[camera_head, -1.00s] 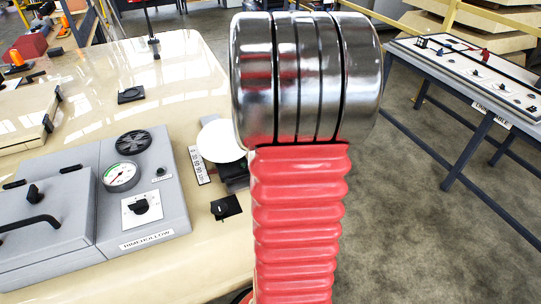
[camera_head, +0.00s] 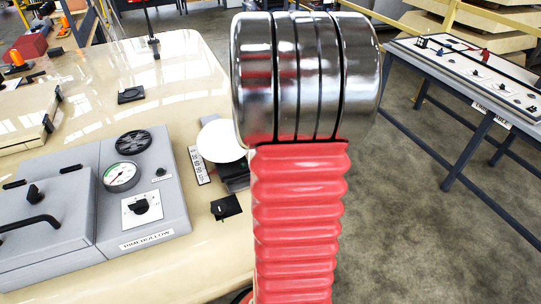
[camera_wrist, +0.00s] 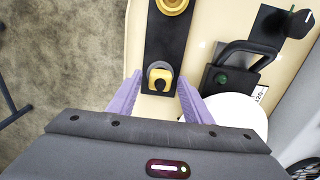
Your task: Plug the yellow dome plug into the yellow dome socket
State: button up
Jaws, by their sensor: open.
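In the wrist view, a small yellow piece with a grey rounded collar (camera_wrist: 160,77), apparently the yellow dome plug, sits on a black plate (camera_wrist: 166,42). My gripper (camera_wrist: 157,88) is open, its two purple fingers on either side of this piece, with nothing seen clamped. I cannot tell how high the fingertips are above the plate. A round yellow ring with a darker centre (camera_wrist: 173,4), perhaps the yellow dome socket, is cut off by the top edge, farther along the same plate. In the head view my arm hides the gripper, plug and ring.
A white disc (camera_wrist: 240,112) lies right of my fingers; it also shows in the head view (camera_head: 221,140). A black handled fixture (camera_wrist: 237,65) and a black knob block (camera_wrist: 287,22) are close by. A grey gauge box (camera_head: 150,215) stands on the cream table (camera_head: 190,75).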

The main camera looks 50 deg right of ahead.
jog(key=shift+c, duration=0.3)
grip_shut()
dwell(0.4)
jog(key=shift+r, duration=0.25)
jog(key=shift+r, duration=0.7)
jog(key=shift+r, duration=0.35)
jog(key=shift+r, duration=0.35)
jog(key=shift+r, duration=0.7)
jog(key=shift+r, duration=0.35)
